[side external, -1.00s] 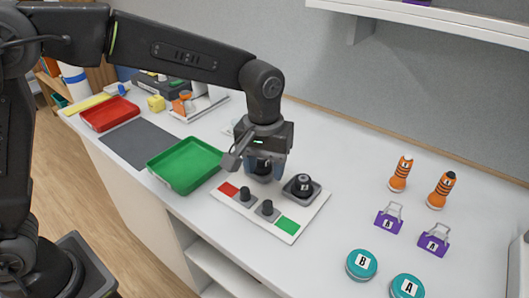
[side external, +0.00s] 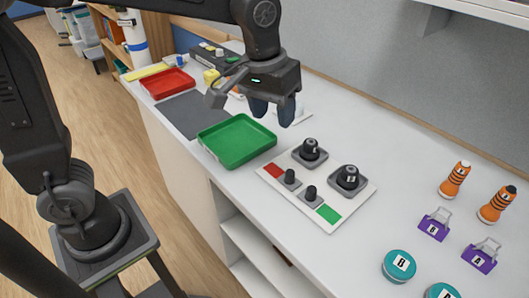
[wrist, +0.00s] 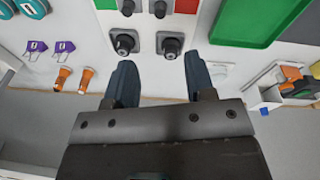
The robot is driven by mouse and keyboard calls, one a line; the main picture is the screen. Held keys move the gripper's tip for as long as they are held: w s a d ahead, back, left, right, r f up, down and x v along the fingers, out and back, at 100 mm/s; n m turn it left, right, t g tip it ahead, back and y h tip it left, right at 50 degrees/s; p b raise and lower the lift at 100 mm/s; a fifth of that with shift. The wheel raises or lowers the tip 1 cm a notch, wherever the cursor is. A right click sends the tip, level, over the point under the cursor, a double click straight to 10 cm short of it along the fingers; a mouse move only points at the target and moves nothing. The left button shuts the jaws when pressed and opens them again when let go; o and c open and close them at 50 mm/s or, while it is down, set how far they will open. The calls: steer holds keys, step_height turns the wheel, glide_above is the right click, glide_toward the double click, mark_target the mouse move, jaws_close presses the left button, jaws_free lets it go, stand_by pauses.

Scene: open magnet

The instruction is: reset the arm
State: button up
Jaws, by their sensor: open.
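My gripper (side external: 272,110) is open and empty, held above the white counter (side external: 390,178) behind the green tray. In the wrist view its two dark blue fingers (wrist: 160,80) stand wide apart with nothing between them. The white control panel (side external: 330,222) lies on the counter, in front and to the right of my gripper. It carries two larger black knobs (side external: 309,150) (side external: 348,177) and two smaller ones (side external: 290,177) (side external: 311,194), with a red patch (side external: 274,171) and a green patch (side external: 328,213). My gripper touches none of them.
A green tray (side external: 205,148), a grey mat (side external: 190,112) and a red tray (side external: 168,92) lie left. Orange bottles (side external: 455,180) (side external: 497,204), purple clips (side external: 435,228) (side external: 480,259) and teal tins (side external: 398,266) (side external: 441,292) stand right. A wall shelf (side external: 480,14) is above.

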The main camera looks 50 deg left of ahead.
steer(key=s+a+m+t, duration=0.2)
steer(key=s+a, duration=0.7)
steer(key=s, duration=0.5)
steer(key=shift+s+a+f+m+t+y, duration=0.3)
steer(key=shift+f+t, duration=0.1)
steer(key=shift+t, duration=0.5)
steer(key=shift+d, duration=0.1)
stand_by(1.2)
